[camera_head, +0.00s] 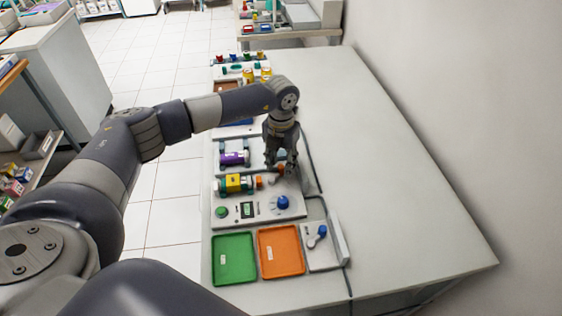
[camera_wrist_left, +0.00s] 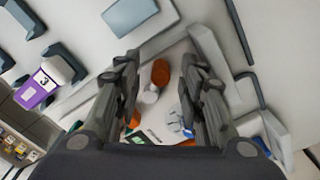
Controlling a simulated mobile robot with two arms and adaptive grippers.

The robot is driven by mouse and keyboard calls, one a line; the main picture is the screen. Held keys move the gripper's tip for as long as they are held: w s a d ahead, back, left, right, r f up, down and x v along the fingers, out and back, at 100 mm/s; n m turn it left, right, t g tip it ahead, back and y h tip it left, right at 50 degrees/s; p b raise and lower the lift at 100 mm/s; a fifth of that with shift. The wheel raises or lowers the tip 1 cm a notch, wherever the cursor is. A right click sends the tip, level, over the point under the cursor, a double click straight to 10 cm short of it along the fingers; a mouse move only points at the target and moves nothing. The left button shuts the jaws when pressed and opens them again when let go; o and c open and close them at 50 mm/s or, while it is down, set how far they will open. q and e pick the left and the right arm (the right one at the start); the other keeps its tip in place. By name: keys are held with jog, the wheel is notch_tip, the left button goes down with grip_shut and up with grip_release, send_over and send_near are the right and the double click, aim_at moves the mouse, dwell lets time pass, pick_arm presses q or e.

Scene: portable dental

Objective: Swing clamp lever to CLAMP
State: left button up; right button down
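The lever with an orange grip (camera_wrist_left: 160,72) and a pale hub (camera_wrist_left: 150,95) shows in the left wrist view; I take it for the clamp lever. In the head view its orange part (camera_head: 281,169) shows just below my left gripper (camera_head: 281,160), partly hidden by the fingers. My left gripper points down over the bench device. In the left wrist view its two fingers (camera_wrist_left: 160,85) stand apart, one on each side of the lever, with nothing gripped. Whether they touch it I cannot tell. Any CLAMP marking is too small to read. My right gripper is not in view.
A yellow-and-black cylinder with green ends (camera_head: 234,184) lies left of the gripper. The panel carries a green button (camera_head: 221,212) and a blue knob (camera_head: 283,202). Green (camera_head: 233,279) and orange (camera_head: 283,268) trays stand in front. The bench's right side is clear.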

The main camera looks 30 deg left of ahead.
pick_arm(q)
grip_shut()
